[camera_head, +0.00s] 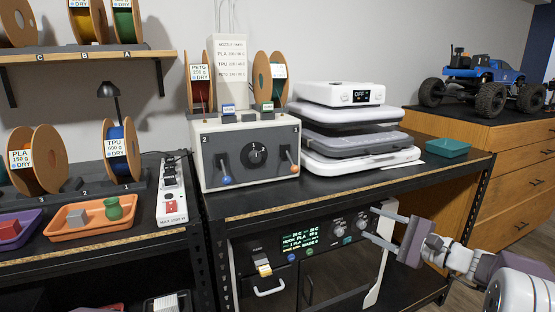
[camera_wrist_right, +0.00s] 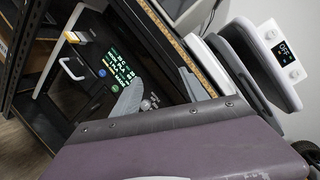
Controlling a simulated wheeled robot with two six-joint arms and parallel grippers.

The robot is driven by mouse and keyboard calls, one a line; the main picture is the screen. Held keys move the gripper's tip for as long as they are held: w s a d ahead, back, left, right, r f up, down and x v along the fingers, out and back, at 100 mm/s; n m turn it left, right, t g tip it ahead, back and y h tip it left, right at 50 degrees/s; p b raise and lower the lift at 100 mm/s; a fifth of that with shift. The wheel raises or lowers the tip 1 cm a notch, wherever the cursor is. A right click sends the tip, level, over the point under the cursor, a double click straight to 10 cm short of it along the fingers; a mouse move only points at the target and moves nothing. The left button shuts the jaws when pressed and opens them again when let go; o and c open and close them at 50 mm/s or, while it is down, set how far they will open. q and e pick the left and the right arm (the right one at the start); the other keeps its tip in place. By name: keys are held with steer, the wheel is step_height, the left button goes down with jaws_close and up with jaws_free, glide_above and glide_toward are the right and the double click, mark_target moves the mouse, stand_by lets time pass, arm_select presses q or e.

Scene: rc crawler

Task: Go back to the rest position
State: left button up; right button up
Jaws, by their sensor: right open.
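My right gripper (camera_head: 384,228) comes in from the lower right in the head view. Its two grey fingers are spread apart and point left at the front panel of the machine (camera_head: 328,288) under the bench, close to its knobs (camera_head: 338,226). I see nothing between the fingers, and I cannot tell whether a fingertip touches the panel. The right wrist view shows one finger (camera_wrist_right: 128,98) in front of the same panel beside its lit green display (camera_wrist_right: 119,66). My left gripper is not in view.
The bench (camera_head: 400,183) carries a grey control box (camera_head: 245,175), a stack of white and grey devices (camera_head: 350,140) and a teal tray (camera_head: 447,148). A blue crawler (camera_head: 485,75) stands on the wooden drawers (camera_head: 520,170). Spools and trays fill the left shelf.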

steer(key=s+a+r+n+g+y+p, duration=0.1)
steer(key=s+a+r+n+g+p, duration=0.25)
steer(key=a+r+p, duration=0.65)
steer(key=s+a+n+g+h+p, duration=0.35)
steer(key=s+a+g+p, duration=0.35)
steer(key=s+a+p, duration=0.4)
steer(key=s+d+f+n+g+h+p, duration=0.1)
steer(key=s+d+n+g+h+p, duration=0.35)
steer(key=s, duration=0.75)
arm_select(q)
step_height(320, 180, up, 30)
steer(key=p, duration=0.1)
steer(key=shift+p, duration=0.35)
arm_select(e)
steer(key=d+f+n+t+h, duration=0.3)
steer(key=d+f+n, duration=0.1)
steer(key=d, duration=0.4)
steer(key=shift+s+d+f+h, duration=0.15)
steer(key=shift+d+f+h, duration=0.15)
steer(key=shift+h, duration=0.1)
